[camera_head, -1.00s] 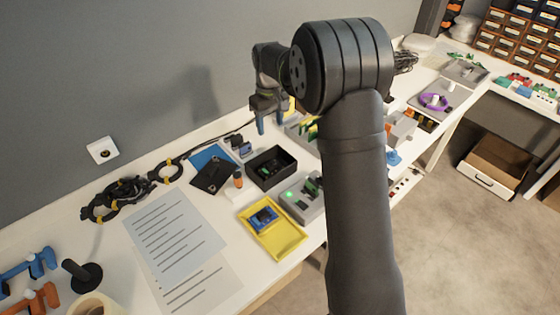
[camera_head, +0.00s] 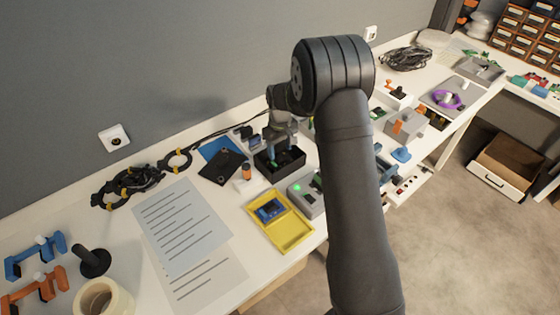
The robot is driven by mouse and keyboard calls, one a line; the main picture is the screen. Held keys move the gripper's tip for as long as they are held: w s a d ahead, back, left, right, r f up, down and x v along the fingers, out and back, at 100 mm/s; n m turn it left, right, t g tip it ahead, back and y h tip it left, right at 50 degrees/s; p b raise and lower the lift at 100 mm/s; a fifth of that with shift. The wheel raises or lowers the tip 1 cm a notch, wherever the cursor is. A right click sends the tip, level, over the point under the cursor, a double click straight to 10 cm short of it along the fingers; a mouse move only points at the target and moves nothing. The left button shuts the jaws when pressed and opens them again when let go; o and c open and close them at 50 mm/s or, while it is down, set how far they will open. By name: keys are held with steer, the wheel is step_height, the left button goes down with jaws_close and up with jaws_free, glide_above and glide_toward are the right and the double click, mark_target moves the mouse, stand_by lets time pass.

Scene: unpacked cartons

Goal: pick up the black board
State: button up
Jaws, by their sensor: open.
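A flat black board (camera_head: 223,168) lies on the bench, partly over a blue sheet (camera_head: 210,147). An open black box (camera_head: 293,172) stands just right of it, with small dark and green parts inside that are too small to make out. My gripper (camera_head: 276,152) points down at the black box, with its blue fingers apart and the tips at or just inside the box's opening. It is to the right of the flat black board and apart from it. I cannot tell whether the fingers touch anything in the box.
A yellow tray (camera_head: 294,233) with a blue module, and a grey device (camera_head: 302,190) with a green light, lie in front of the box. An orange-topped item (camera_head: 246,172) stands beside the board. Coiled black cable (camera_head: 125,187) and printed sheets (camera_head: 180,225) lie to the left.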

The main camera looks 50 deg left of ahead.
mark_target(280, 156)
step_height(280, 156, down, 3)
steer(key=shift+f, duration=0.15)
steer(key=c, duration=1.1)
steer(key=r, duration=0.4)
steer(key=shift+w+d+r, duration=0.1)
steer(key=shift+d+r, duration=0.1)
steer(key=shift+r, duration=0.1)
steer(key=w+d+r, duration=0.2)
steer(key=d, duration=0.1)
steer(key=w+d+r, duration=0.2)
steer(key=d, duration=0.1)
steer(key=w+d+r, duration=0.2)
steer(key=d, duration=0.1)
steer(key=shift+d+r, duration=0.25)
steer(key=shift+s, duration=0.1)
